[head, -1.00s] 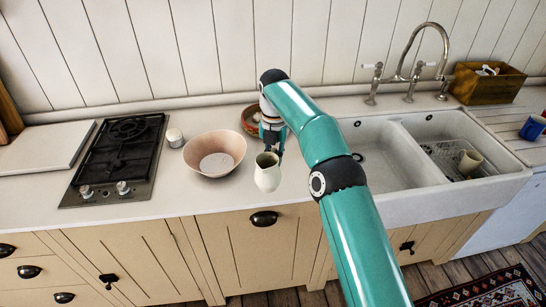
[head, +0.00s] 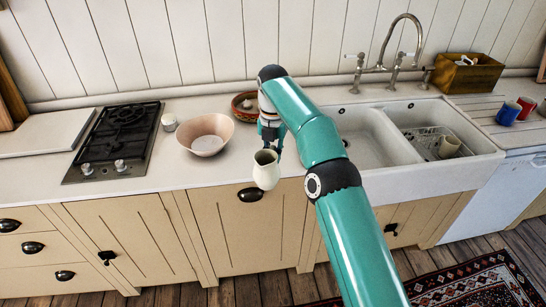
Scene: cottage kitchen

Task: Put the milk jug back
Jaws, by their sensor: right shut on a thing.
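The cream milk jug (head: 266,171) is upright at the counter's front edge, in front of the cupboard doors in the picture. My right gripper (head: 271,141) is shut on the jug, at its rear upper side. The fingertips are small and partly hidden by the jug. I cannot tell how high the jug is above the counter. My left gripper is not in view.
A pinkish bowl (head: 206,135) stands left of the jug, with a small white pot (head: 169,122) and a black hob (head: 118,140) further left. A terracotta dish (head: 246,104) is behind my gripper. The double sink (head: 372,182) is at right, with a cup (head: 449,146) in its rack.

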